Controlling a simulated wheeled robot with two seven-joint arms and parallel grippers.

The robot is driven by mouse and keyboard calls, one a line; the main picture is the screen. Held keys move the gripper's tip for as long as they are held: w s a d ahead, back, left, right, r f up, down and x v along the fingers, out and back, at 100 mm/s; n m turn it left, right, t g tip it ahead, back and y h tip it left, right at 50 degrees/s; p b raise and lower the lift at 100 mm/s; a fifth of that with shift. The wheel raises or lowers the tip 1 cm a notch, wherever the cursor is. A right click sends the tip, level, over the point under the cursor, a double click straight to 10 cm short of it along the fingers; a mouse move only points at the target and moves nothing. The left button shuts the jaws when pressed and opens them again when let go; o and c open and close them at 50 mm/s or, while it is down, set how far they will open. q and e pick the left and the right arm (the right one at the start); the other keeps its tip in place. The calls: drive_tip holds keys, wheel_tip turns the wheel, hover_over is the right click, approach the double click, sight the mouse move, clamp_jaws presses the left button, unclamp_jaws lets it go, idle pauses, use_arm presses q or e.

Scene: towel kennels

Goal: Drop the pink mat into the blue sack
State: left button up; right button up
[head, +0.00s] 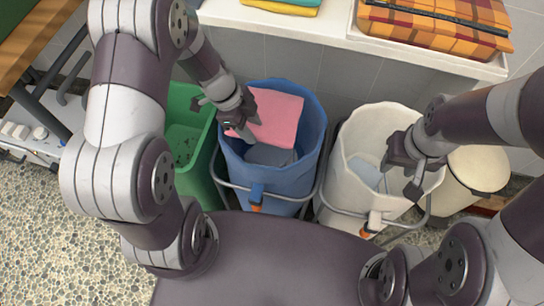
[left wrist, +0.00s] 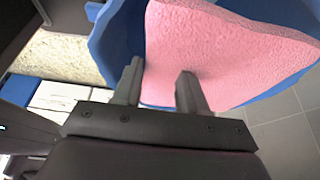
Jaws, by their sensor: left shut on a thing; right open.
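The pink mat (head: 277,120) is at the mouth of the blue sack (head: 258,178), in its upper part, with the sack's blue rim around it. My left gripper (head: 240,126) is shut on the mat's left side. In the left wrist view the pink mat (left wrist: 215,50) spreads out beyond the fingers (left wrist: 160,85), with blue sack (left wrist: 110,40) behind it. Something grey-blue lies lower inside the sack. My right gripper (head: 403,178) is open and empty over the white sack (head: 365,130).
The white sack holds a pale blue cloth (head: 368,172). A green bin (head: 190,150) stands left of the blue sack. A cream lidded bin (head: 475,175) is at the right. A white shelf (head: 310,32) with folded cloths runs behind.

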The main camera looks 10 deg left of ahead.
use_arm(q)
drive_tip(key=shift+f, duration=0.4)
drive_tip(key=o, duration=1.3)
drive_tip(key=shift+r, duration=0.1)
drive_tip(key=p+v, duration=0.3)
drive_tip(key=v, duration=0.9)
drive_tip(key=shift+a+r, duration=0.2)
drive_tip(key=shift+r, duration=0.05)
